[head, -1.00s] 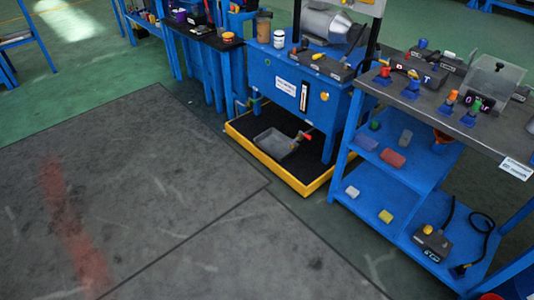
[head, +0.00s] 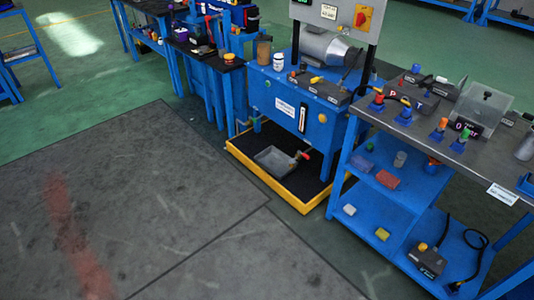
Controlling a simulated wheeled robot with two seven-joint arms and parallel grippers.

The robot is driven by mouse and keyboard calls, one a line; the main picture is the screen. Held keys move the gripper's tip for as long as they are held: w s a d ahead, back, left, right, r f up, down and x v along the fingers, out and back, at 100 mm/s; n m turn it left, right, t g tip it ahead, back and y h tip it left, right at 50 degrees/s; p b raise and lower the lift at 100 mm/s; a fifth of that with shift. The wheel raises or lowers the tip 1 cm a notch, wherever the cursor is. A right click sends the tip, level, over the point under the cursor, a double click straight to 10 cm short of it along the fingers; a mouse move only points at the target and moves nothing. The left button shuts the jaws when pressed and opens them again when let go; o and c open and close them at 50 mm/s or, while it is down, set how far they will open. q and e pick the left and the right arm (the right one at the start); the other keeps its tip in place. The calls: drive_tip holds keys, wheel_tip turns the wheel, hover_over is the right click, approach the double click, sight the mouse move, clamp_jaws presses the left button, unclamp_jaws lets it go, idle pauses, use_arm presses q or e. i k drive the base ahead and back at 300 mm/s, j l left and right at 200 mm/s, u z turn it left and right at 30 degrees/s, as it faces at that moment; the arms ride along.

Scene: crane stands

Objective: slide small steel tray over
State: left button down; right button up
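The small steel tray (head: 275,160) is a shallow grey rectangular pan. It lies in the yellow-rimmed black drip tray (head: 262,182) on the floor, under the front of the blue hydraulic unit (head: 290,105). A tap with a red handle (head: 303,156) sticks out just over the tray's right side. I cannot tell whether the tap touches the tray. Neither of my grippers shows in the head view.
A blue shelf cart (head: 400,170) with a grey top full of fittings stands right of the unit. Blocks and a small pedal box (head: 428,262) lie on its shelves. Blue benches (head: 215,75) stand on the left. The grey floor mat (head: 150,190) in front is clear.

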sight(275, 162)
drive_tip(key=i+j+z, duration=0.3)
drive_tip(key=i+j, duration=0.15)
drive_tip(key=i, duration=0.55)
drive_tip(key=i+j+z, duration=0.25)
drive_tip(key=i+j, duration=0.4)
drive_tip(key=i, duration=0.35)
drive_tip(key=i+j+z, duration=0.3)
drive_tip(key=i+j, duration=0.5)
drive_tip(key=i, duration=0.05)
